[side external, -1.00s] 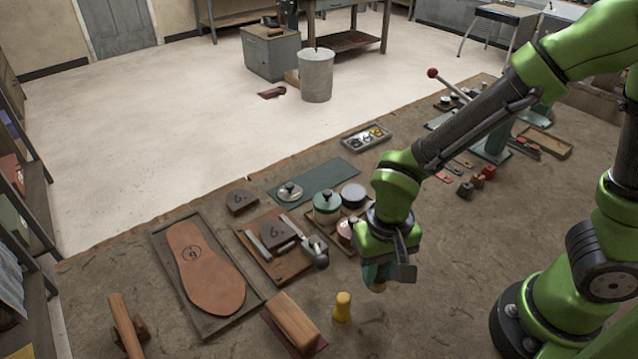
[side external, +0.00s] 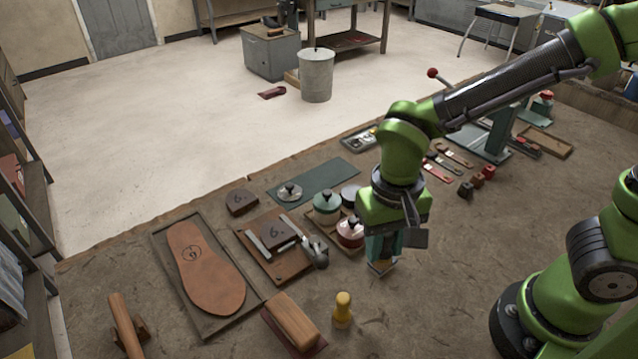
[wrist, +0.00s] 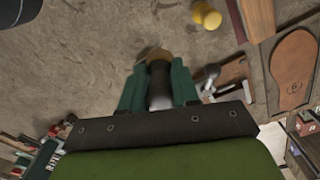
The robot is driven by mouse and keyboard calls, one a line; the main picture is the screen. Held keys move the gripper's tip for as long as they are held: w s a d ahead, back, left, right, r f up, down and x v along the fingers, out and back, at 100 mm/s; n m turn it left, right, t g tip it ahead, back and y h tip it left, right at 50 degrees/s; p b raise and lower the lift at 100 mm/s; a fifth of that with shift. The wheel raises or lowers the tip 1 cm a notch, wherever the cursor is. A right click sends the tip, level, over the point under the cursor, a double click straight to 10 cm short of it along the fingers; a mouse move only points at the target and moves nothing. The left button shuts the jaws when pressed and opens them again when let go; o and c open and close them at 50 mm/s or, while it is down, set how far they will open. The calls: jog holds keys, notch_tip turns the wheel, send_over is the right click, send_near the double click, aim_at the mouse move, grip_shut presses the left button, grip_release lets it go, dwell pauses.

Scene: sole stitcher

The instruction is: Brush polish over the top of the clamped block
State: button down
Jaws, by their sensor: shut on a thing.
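In the wrist view the clamp board (wrist: 232,72) is partly hidden behind my gripper. My gripper (side external: 384,250) points down with its teal fingers shut on a brush-like tool. The tool (wrist: 160,82) has a dark round body and a tan end, which shows in the side view (side external: 382,267) just below the fingers. The tool is apart from the block, right of the clamp board. Polish on the tool cannot be made out.
Teal (side external: 327,207) and red (side external: 349,232) lidded pots stand between the clamp and my gripper. A second dark block (side external: 241,202) lies behind the clamp.

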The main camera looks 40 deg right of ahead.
jog(key=shift+w+d, duration=0.1)
jog(key=shift+d, duration=0.1)
jog(key=w+d, duration=0.1)
jog(key=w, duration=0.2)
jog(key=w+d+f+m, duration=0.1)
jog(key=w+d, duration=0.1)
jog(key=w, duration=0.1)
jog(key=w+d+m, duration=0.1)
jog(key=w+d, duration=0.1)
jog(key=w, duration=0.1)
jog(key=shift+w+d+f, duration=0.1)
jog(key=shift+d+f, duration=0.1)
jog(key=shift+d, duration=0.05)
jog(key=shift+w+d+r+n, duration=0.5)
jog(key=shift+w+d+n, duration=0.5)
jog(key=shift+w+d, duration=3.7)
jog(key=shift+w+a+f, duration=0.3)
jog(key=shift+f, duration=0.6)
jog(key=shift+w+a+f, duration=0.3)
jog(key=shift+f, duration=0.55)
jog(key=shift+w+a+f, duration=0.3)
jog(key=shift+f, duration=0.6)
jog(key=shift+f, duration=0.6)
notch_tip(320, 180, up, 7)
